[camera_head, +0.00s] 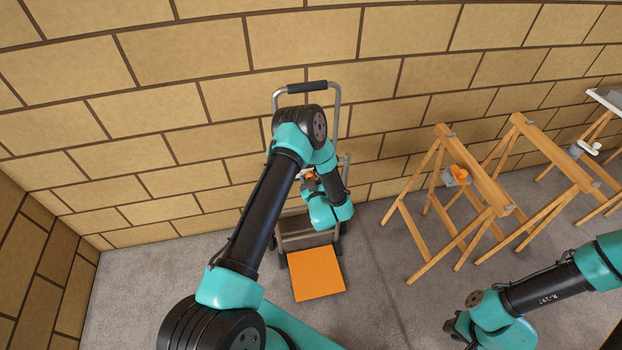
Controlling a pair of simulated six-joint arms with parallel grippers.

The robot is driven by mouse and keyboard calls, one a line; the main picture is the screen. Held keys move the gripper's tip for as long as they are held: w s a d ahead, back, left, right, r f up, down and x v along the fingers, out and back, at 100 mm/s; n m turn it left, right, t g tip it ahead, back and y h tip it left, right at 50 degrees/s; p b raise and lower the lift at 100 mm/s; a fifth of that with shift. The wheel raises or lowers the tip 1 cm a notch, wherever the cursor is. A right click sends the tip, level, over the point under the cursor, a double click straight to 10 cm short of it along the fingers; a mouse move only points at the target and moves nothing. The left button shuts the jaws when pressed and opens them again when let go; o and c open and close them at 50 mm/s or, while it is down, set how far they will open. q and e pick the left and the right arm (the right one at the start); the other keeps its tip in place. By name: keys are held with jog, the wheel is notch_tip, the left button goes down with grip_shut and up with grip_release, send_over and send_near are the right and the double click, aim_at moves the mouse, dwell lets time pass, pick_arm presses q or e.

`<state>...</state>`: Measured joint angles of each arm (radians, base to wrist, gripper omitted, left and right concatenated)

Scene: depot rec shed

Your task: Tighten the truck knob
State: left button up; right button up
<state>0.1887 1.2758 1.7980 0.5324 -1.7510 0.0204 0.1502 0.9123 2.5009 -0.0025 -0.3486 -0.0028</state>
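The hand truck (336,100) stands upright against the brick wall, with a grey tube frame and a dark handle grip on top. A small orange part, perhaps the truck knob (310,176), shows at mid-height on the frame, largely covered by my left arm. My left gripper (308,183) is at or very close to this orange part. Its fingers are too small and hidden to show whether they are open or touching it. My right gripper (452,326) is low at the right, over the floor and away from the truck. Its finger opening is unclear.
A flat orange plate (317,273) lies at the truck's foot. A white clamp-like item (588,147) is farther right. Bare grey floor (385,290) lies between.

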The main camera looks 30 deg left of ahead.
pick_arm(q)
jog(key=c, duration=0.6)
jog(key=shift+c, duration=0.2)
jog(key=shift+m, duration=0.4)
jog(key=m, duration=0.3)
jog(key=shift+m, duration=0.3)
jog(key=m, duration=1.3)
jog(key=shift+f, duration=0.1)
jog(key=shift+m, duration=0.4)
